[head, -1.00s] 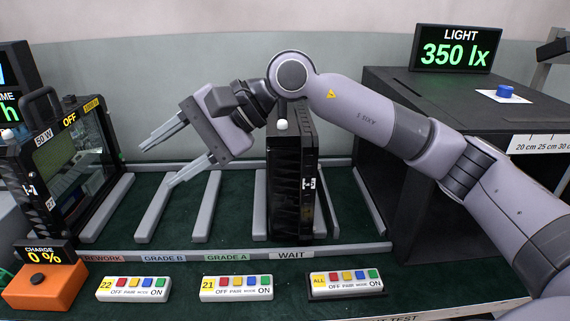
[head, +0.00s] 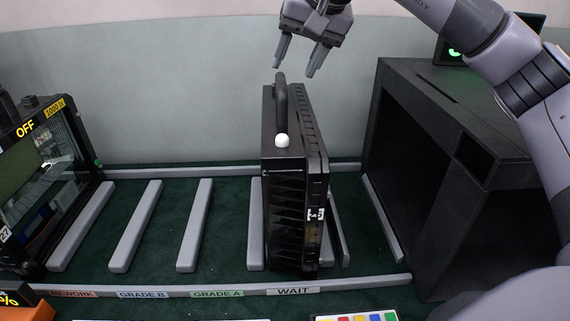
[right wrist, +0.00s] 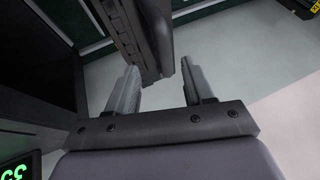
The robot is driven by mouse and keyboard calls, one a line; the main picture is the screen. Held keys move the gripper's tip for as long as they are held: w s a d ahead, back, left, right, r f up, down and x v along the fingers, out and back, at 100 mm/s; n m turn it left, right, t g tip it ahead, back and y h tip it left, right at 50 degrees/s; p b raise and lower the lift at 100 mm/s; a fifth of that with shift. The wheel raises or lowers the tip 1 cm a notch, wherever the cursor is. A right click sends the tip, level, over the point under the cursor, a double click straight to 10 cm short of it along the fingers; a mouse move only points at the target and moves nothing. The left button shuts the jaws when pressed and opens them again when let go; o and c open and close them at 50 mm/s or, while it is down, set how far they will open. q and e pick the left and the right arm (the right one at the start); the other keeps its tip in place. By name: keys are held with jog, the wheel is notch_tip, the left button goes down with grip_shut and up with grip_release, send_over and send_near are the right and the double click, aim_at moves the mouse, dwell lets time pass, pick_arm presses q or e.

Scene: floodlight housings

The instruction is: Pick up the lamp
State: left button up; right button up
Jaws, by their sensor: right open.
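The lamp (head: 287,200) is a black floodlight housing with a handle on top and a white knob at its top front. It stands upright in the WAIT slot between grey rails. My right gripper (head: 299,66) is open and empty, above and slightly behind the lamp's handle (head: 281,108), fingers pointing down, apart from it. In the right wrist view the two fingers (right wrist: 160,88) are spread, with the lamp's dark body (right wrist: 140,35) beyond them. My left gripper is not in view.
A black box with an open front (head: 440,180) is at the right. Grey rails (head: 135,225) divide the green bench. The slots labelled GRADE A and GRADE B are empty. A remote (head: 358,317) lies at the front edge.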

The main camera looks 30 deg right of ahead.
aim_at(281, 78)
jog(key=x, duration=0.7)
jog(key=shift+w+a+r+p, duration=0.1)
jog(key=shift+w+p, duration=0.25)
grip_shut()
jog(key=shift+r, duration=0.1)
dwell(1.0)
jog(key=shift+w+r, duration=0.1)
jog(key=shift+r, duration=0.35)
jog(key=shift+f, duration=0.1)
